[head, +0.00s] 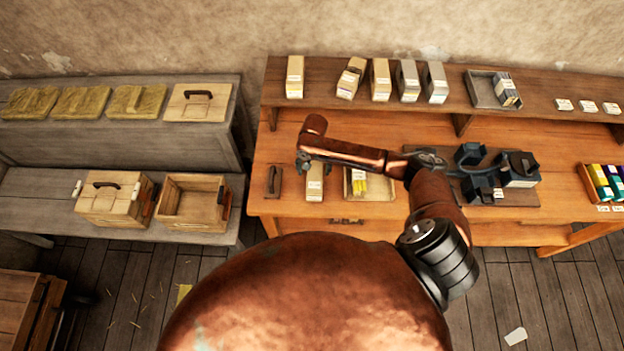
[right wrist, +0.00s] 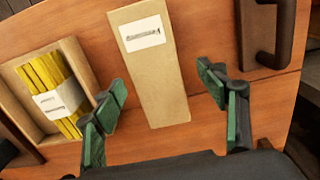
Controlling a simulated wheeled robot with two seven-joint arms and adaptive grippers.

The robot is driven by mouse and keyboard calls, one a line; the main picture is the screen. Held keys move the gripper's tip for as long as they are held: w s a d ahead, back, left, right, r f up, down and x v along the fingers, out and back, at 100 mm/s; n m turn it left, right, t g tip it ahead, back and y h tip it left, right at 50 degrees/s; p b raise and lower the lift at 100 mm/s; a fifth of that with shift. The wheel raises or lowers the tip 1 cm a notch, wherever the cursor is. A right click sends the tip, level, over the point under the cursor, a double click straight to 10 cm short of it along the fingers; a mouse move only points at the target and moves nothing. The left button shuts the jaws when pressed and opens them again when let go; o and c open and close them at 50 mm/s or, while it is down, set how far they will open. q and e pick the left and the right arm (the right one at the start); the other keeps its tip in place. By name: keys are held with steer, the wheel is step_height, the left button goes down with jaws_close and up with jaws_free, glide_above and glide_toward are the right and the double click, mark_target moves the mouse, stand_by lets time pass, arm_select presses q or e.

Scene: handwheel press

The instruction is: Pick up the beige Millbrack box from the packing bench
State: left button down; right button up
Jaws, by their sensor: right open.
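A beige box (head: 315,184) with a white label lies on the wooden packing bench (head: 285,150), partly covered by my right arm in the head view. It also shows in the right wrist view (right wrist: 158,85), upper middle; the label print is too small to read. My right gripper (right wrist: 161,78) is open and empty. In the right wrist view its green-padded fingers stand apart, one toward each side of the box's near end. In the head view the gripper (head: 303,163) is small, just above the box. My left gripper is not in view.
A tray with yellow sticks (right wrist: 48,85) is left of the box in the wrist view; a dark handle (right wrist: 272,35) is right. The shelf (head: 335,103) behind holds several beige and grey boxes. Wooden crates (head: 195,203) stand on a separate grey bench at left.

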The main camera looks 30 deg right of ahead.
steer(key=shift+s+f, duration=0.2)
steer(key=shift+f, duration=0.65)
steer(key=shift+d+f+p, duration=0.15)
steer(key=shift+f+p, duration=0.4)
steer(key=shift+f, duration=2.2)
steer(key=shift+c, duration=0.5)
steer(key=c, duration=1.2)
steer(key=shift+r, duration=0.1)
